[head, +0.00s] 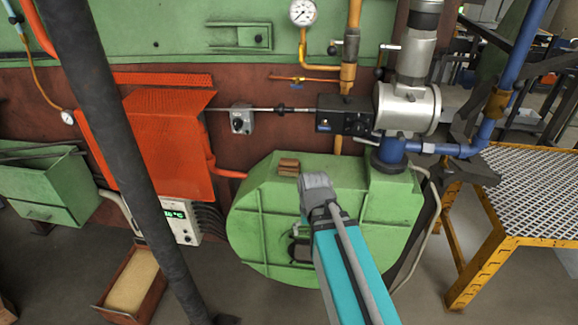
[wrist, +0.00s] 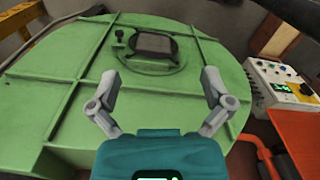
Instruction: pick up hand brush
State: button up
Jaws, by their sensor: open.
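A small brown block-like thing (head: 288,167) lies on top of the green rounded housing (head: 258,212). It may be the hand brush, but it is too small to make out bristles or a handle. My gripper (head: 316,182) appears just right of it in the head view, in front of the housing. In the wrist view my gripper (wrist: 160,82) is open, its two fingers wide apart with nothing between them. Below the fingertips is the housing's ribbed green face (wrist: 60,85) with a dark window. The brown thing does not show in the wrist view.
A grey pipe valve (head: 405,108) and blue pipes stand right of the housing. An orange panel (head: 170,140) and a control box (head: 180,220) stand left. A yellow-framed grating table (head: 530,195) is at right. A sand-coloured tray (head: 131,284) is on the floor.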

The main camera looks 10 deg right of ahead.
jog(key=w+r+m+p, duration=0.4)
jog(key=w+m, duration=0.1)
jog(key=w, duration=0.2)
jog(key=w+r+m+p, duration=0.4)
jog(key=w+r+m, duration=0.1)
jog(key=w, duration=0.2)
notch_tip(320, 180, up, 8)
jog(key=m+p, duration=0.8)
jog(key=m, duration=0.3)
send_over(288, 167)
jog(key=w, duration=0.2)
jog(key=shift+s+d+f, duration=0.1)
jog(key=shift+s+d, duration=0.05)
jog(key=shift+d, duration=0.15)
jog(key=shift+f, duration=0.2)
notch_tip(288, 167, down, 8)
jog(key=b, duration=0.8)
jog(key=shift+f, duration=0.15)
jog(key=shift+f+b, duration=0.15)
jog(key=shift+b, duration=0.2)
jog(key=shift+s+a+f+b, duration=0.15)
jog(key=shift+f+b, duration=2.3)
jog(key=shift+b, duration=0.05)
jog(key=c, duration=1.2)
